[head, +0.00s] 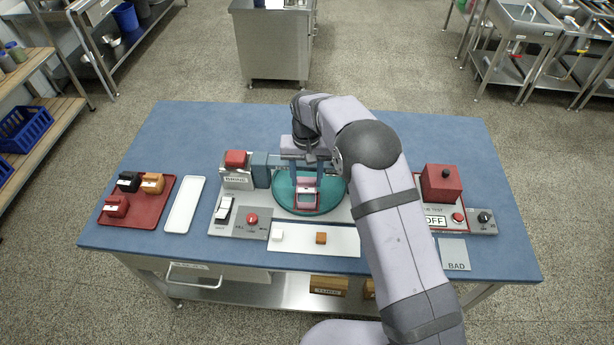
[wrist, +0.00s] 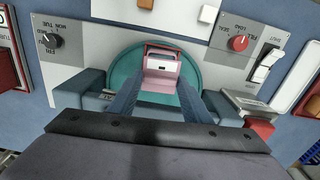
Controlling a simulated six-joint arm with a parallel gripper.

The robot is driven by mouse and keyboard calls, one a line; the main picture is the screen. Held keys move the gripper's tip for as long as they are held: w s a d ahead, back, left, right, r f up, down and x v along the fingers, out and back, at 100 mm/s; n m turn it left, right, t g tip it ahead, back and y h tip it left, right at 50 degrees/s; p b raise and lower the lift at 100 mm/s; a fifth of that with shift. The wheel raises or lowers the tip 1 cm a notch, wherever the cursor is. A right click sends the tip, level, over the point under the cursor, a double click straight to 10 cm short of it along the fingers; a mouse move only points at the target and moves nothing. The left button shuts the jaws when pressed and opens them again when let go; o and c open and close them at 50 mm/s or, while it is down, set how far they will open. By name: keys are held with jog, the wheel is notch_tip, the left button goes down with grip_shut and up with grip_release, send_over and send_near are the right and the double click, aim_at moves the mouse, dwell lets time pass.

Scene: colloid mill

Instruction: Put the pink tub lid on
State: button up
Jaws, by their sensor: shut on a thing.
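My gripper (head: 306,180) points down over the teal plate, with one blue finger on each side of a pink piece. It is shut on this piece, which looks like the pink tub lid (wrist: 160,70). The lid is close above or against the tub. I cannot tell whether it is seated, since the fingers and the view angle hide the contact.
A red tray (head: 137,218) with black, orange and red pieces lies at left, beside an empty white tray (head: 185,204). A pale strip (head: 343,240) in front carries a white and an orange block. Blue-grey machine jaws (head: 261,169) flank the plate. A red box (head: 440,184) stands right.

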jog(key=shift+f+b, duration=0.95)
jog(key=shift+f, duration=0.8)
jog(key=shift+f, duration=0.2)
dwell(1.5)
jog(key=o, duration=1.6)
jog(key=shift+c, duration=0.2)
jog(key=shift+r, duration=0.15)
jog(key=shift+r+p, duration=2.55)
jog(key=shift+r, duration=0.8)
